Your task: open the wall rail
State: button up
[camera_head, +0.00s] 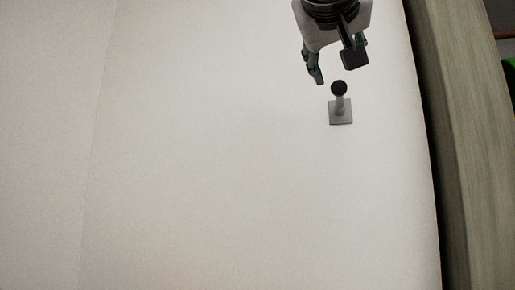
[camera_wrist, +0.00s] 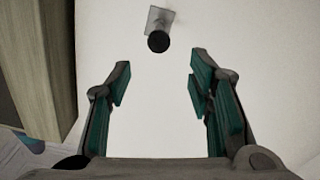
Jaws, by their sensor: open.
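In the head view, a small fixture that I take for the wall rail (camera_head: 341,112) shows as a grey square plate with a short stem and a round black knob, on a plain white surface. My gripper (camera_head: 335,70) is just above it in the picture, open and empty, with its fingers spread. In the wrist view, the knob and plate (camera_wrist: 158,41) lie beyond the fingertips, near the top middle. My gripper (camera_wrist: 158,75) there has its two green-padded fingers wide apart, with nothing between them. The fingers do not touch the knob.
A grey-brown wooden panel or post (camera_head: 460,150) runs along the right side in the head view, with a dark gap beside it. It also shows at the left in the wrist view (camera_wrist: 38,70). The white surface around the knob is bare.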

aim_at(338, 86)
jog(key=x, duration=1.1)
grip_shut()
